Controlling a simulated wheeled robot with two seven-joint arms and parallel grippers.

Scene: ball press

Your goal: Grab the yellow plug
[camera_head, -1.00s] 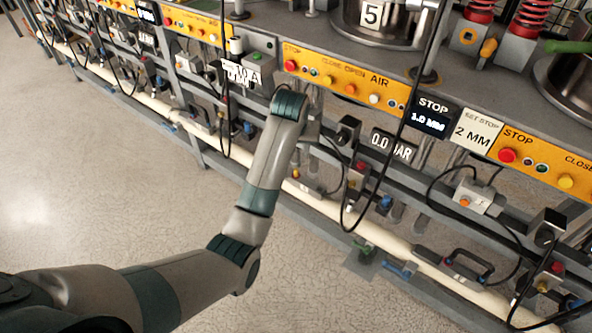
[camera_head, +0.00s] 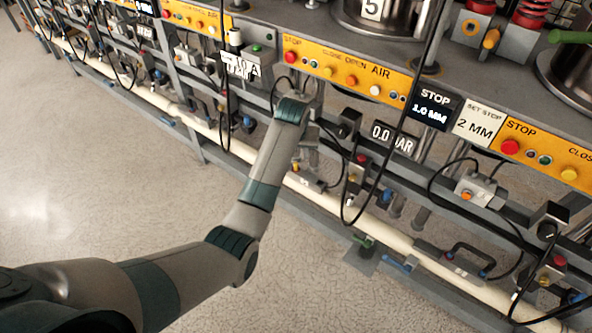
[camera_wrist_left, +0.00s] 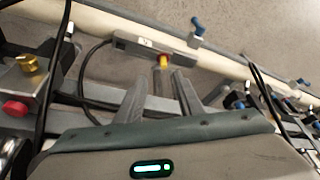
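The plug lies at or just beyond the fingertips; contact cannot be made out. In the head view the left gripper (camera_head: 308,135) is mostly hidden behind its wrist. My right gripper is not in view.
A grey block with a brass-yellow knob (camera_wrist_left: 28,63) and a red button (camera_wrist_left: 15,107) stands left in the wrist view. Black cables (camera_head: 392,140) hang in front of the rack. A cream pipe (camera_head: 330,209) runs along below. The floor (camera_head: 90,170) at left is clear.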

